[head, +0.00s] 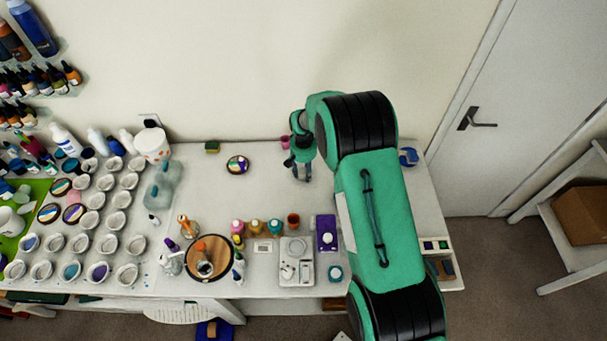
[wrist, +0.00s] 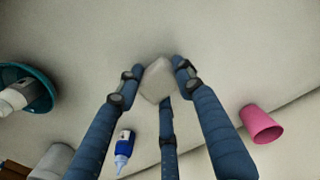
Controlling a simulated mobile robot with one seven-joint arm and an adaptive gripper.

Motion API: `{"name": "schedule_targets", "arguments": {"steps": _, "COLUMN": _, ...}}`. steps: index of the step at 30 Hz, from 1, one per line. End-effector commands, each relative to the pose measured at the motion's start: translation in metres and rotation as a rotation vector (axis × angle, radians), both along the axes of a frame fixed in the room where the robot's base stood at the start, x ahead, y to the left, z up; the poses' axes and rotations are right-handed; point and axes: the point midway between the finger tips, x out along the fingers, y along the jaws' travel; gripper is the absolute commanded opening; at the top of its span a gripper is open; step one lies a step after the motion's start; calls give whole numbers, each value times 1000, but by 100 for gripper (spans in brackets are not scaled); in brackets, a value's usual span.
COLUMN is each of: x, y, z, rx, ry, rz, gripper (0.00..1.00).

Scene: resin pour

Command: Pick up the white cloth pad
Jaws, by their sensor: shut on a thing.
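In the wrist view the white cloth pad (wrist: 157,82) is a small, crumpled, off-white piece between the fingertips of my gripper (wrist: 156,78). The three dark blue fingers are shut on it. In the head view my gripper (head: 298,168) points down over the back part of the white table, right of the round coaster. I cannot make out the pad in the head view. I cannot tell whether the pad touches the table.
A pink cup (wrist: 262,124) lies at the right in the wrist view. A small blue bottle (wrist: 124,148) is near the fingers, and a teal bowl (wrist: 38,88) is at left. A striped coaster (head: 238,165) and sponge (head: 212,147) stand left of my gripper. Many small cups fill the table's left.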

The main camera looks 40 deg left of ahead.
Motion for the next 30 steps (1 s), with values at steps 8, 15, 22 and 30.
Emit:
{"name": "schedule_targets", "arguments": {"steps": 8, "x": 0, "y": 0, "z": 1, "rx": 0, "ry": 0, "rz": 0, "gripper": 15}}
{"name": "schedule_targets", "arguments": {"steps": 15, "x": 0, "y": 1, "z": 12, "rx": 1, "ry": -1, "rz": 0, "gripper": 14}}
{"name": "schedule_targets", "arguments": {"steps": 22, "x": 1, "y": 1, "z": 37, "rx": 1, "ry": -1, "rz": 0, "gripper": 14}}
{"name": "schedule_targets", "arguments": {"steps": 30, "x": 0, "y": 1, "z": 73, "rx": 1, "ry": -1, "rz": 0, "gripper": 14}}
